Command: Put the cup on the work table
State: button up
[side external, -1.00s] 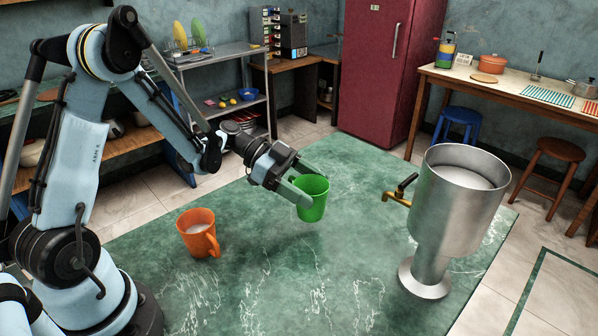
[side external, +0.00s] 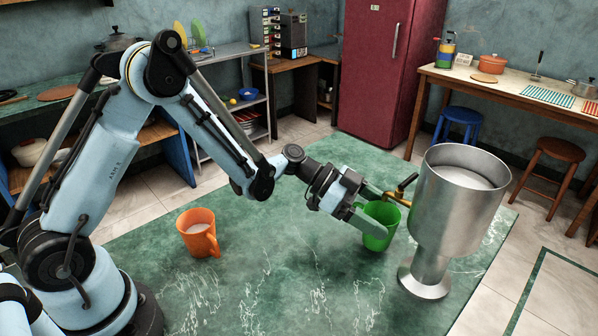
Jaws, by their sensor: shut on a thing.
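A green cup (side external: 377,232) is held in my gripper (side external: 372,215), which is shut on it. The cup is roughly upright, close to the metal dispenser, with its rim near the brass tap. I cannot tell whether its base touches the green marbled work table (side external: 270,250). An orange cup (side external: 198,233) with a pale content stands upright on the table at the left, its handle to the right, apart from my gripper.
A large metal dispenser (side external: 455,215) with a brass tap (side external: 392,194) stands at the table's right side, close to the held cup. The middle and front of the table are clear. A red fridge (side external: 388,70) and stools stand beyond.

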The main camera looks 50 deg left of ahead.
jog(key=shift+f, duration=0.6)
jog(key=shift+f, duration=0.1)
jog(key=o, duration=1)
